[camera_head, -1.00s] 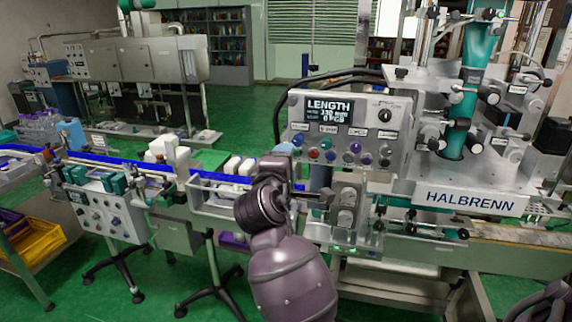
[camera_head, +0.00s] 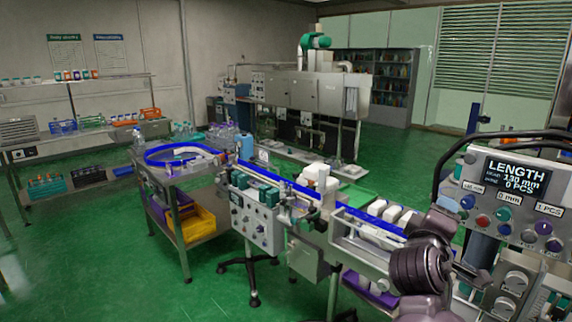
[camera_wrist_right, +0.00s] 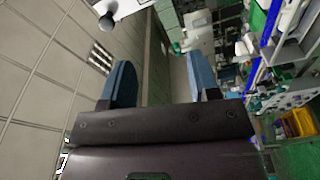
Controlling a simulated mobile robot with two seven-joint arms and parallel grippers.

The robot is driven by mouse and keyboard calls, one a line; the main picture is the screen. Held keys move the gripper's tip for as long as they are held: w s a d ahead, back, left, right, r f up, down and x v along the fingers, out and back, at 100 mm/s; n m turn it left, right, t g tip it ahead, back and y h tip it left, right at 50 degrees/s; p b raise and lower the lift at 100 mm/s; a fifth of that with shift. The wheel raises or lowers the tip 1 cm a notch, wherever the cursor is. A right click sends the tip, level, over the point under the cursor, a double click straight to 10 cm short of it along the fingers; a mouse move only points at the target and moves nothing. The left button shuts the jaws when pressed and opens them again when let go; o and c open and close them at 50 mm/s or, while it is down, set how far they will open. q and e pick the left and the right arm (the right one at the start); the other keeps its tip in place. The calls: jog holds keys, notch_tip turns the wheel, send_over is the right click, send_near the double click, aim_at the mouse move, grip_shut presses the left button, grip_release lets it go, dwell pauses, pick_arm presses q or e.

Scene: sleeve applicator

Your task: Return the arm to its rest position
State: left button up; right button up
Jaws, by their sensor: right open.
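In the right wrist view my right gripper (camera_wrist_right: 161,82) is open, its two blue fingers wide apart with nothing between them. The view is turned on its side, with pale tiles on the left and the green floor on the right.
A control panel (camera_head: 518,175) reading LENGTH 130 mm, 0 PCS stands at the right. A conveyor with blue rails (camera_head: 290,184) runs left of my arm. A trolley holds a yellow bin (camera_head: 190,222). Shelves stand at the far left. The green floor (camera_head: 110,260) at lower left is clear.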

jog(key=w+a+t+y, duration=0.2)
jog(key=a+t+y, duration=0.1)
jog(key=a+y, duration=0.1)
jog(key=s+a+f+m+y, duration=0.1)
jog(key=f+y, duration=0.1)
jog(key=f, duration=0.4)
jog(key=s+a+f+m+y+b, duration=0.1)
jog(key=s+f+m+y, duration=0.15)
jog(key=f, duration=0.35)
jog(key=s+a+f+m+y, duration=0.1)
jog(key=f+y, duration=0.2)
jog(key=f, duration=0.3)
jog(key=s+d+f+m+g+b, duration=0.2)
jog(key=s+f+g, duration=0.3)
jog(key=s+f, duration=1.7)
notch_tip(320, 180, down, 2)
jog(key=shift+s+d+g, duration=0.3)
jog(key=shift+d, duration=0.2)
